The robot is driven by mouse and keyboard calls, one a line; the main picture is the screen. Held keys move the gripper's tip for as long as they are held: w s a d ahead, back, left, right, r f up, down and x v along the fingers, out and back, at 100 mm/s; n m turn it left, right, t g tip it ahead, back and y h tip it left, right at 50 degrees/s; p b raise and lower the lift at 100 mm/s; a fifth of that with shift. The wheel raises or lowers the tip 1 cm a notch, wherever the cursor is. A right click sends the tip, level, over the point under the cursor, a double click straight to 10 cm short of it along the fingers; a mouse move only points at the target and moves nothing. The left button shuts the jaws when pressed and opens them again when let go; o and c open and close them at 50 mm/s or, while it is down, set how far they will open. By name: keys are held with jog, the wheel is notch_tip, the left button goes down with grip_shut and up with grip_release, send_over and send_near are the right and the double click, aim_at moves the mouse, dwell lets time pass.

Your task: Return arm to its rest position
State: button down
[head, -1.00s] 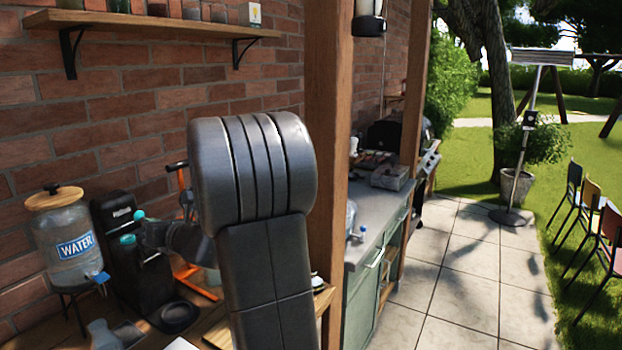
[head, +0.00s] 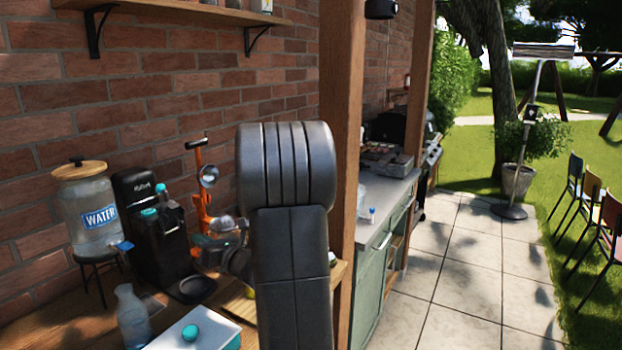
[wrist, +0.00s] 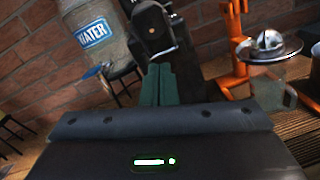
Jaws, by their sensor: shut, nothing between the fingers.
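My gripper (wrist: 157,85) shows in the wrist view as two green fingers pressed together, shut and empty. They point toward the black coffee machine (wrist: 150,30) and touch nothing that I can see. In the head view my arm (head: 287,240) stands up in the middle of the picture.
A wooden counter holds a water dispenser (head: 95,212), the coffee machine (head: 150,240), an orange juice press (head: 200,185), a glass bottle (head: 132,318) and a white box (head: 180,335) with a teal knob. A wooden post (head: 343,150) stands right of my arm. Tiled floor (head: 465,270) lies clear farther right.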

jog(key=shift+f+t+y+b, duration=0.5)
jog(key=shift+f+y+b, duration=0.5)
jog(key=shift+b, duration=0.9)
jog(key=shift+s+f, duration=0.15)
jog(key=shift+f, duration=0.35)
jog(key=shift+s+r, duration=0.1)
jog(key=shift+r, duration=0.05)
